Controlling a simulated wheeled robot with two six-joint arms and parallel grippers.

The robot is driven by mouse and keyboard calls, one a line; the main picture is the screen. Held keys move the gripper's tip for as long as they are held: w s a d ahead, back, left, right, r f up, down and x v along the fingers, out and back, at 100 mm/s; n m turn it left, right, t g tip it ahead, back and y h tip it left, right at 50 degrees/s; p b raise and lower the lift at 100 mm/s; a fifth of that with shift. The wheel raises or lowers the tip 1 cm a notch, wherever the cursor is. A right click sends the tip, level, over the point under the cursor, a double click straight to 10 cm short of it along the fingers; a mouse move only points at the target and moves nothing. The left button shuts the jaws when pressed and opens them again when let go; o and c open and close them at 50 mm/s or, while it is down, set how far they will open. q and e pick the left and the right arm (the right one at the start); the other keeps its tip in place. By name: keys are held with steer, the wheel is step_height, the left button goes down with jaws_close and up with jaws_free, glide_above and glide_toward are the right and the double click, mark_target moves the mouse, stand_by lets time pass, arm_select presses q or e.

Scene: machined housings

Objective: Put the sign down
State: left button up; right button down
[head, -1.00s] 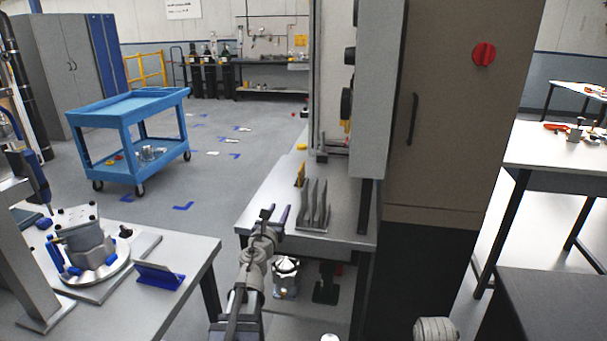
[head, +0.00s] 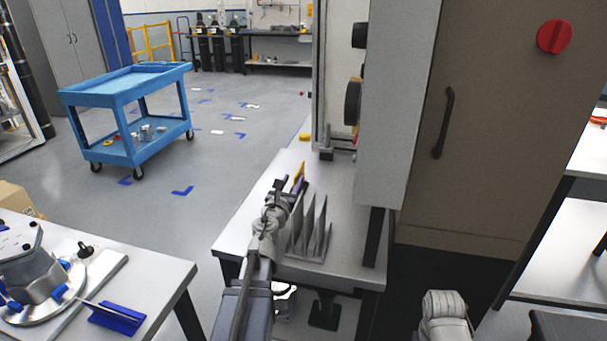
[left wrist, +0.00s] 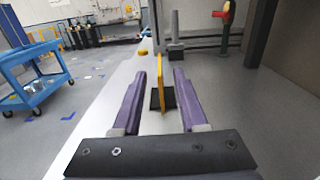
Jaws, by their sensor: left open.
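The sign (head: 299,171) is a thin yellow plate, upright on the grey-white bench top, partly hidden behind my left gripper in the head view. In the left wrist view the sign (left wrist: 161,79) shows nearly edge-on, with a dark foot (left wrist: 168,99) on the bench. My left gripper (head: 288,186) is open. Its purple fingers (left wrist: 160,76) appear on either side of the sign in the wrist view, with a gap on each side. Whether the fingertips reach past the plate is hard to tell. My right gripper is not in view.
A grey rack with upright pointed fins (head: 309,238) stands close to the right of my left gripper. A tall brown cabinet (head: 485,130) rises at the right. A blue cart (head: 125,85) stands on the floor at the left. A clear bench strip (head: 250,218) lies left of the gripper.

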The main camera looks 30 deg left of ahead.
mark_target(296, 177)
arm_select(q)
steer(key=shift+x, duration=1.7)
steer(key=shift+f+b+x, duration=0.15)
steer(key=shift+b+x, duration=0.05)
steer(key=shift+x, duration=1.1)
steer(key=shift+f+b+x, duration=0.15)
steer(key=shift+x, duration=1.15)
steer(key=shift+s, duration=0.1)
jaws_close()
